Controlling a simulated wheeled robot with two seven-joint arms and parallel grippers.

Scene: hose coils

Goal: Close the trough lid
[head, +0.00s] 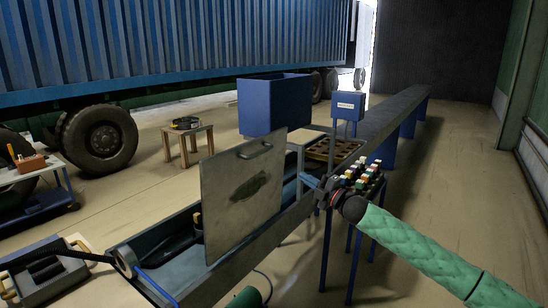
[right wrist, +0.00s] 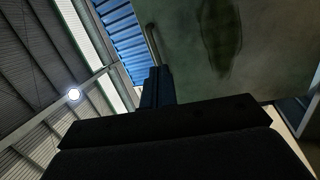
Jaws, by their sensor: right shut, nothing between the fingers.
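The trough lid (head: 242,195) is a grey-beige panel standing upright, open, over the long grey trough (head: 235,270). It has a bar handle (head: 255,149) at its top edge and a dark stain on its face. My right gripper (head: 309,181) is shut and empty, to the right of the lid and apart from it in the head view. In the right wrist view its blue fingers (right wrist: 155,88) point up beside the lid (right wrist: 225,40), near the handle (right wrist: 152,42); contact cannot be told. My left gripper is not in view.
Inside the trough lies a dark object (head: 180,242). A blue bin (head: 272,105) stands behind the lid, and a blue box (head: 348,106) stands on a post. A grey case (head: 45,268) is at lower left. A small wooden stool (head: 188,140) stands on open floor.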

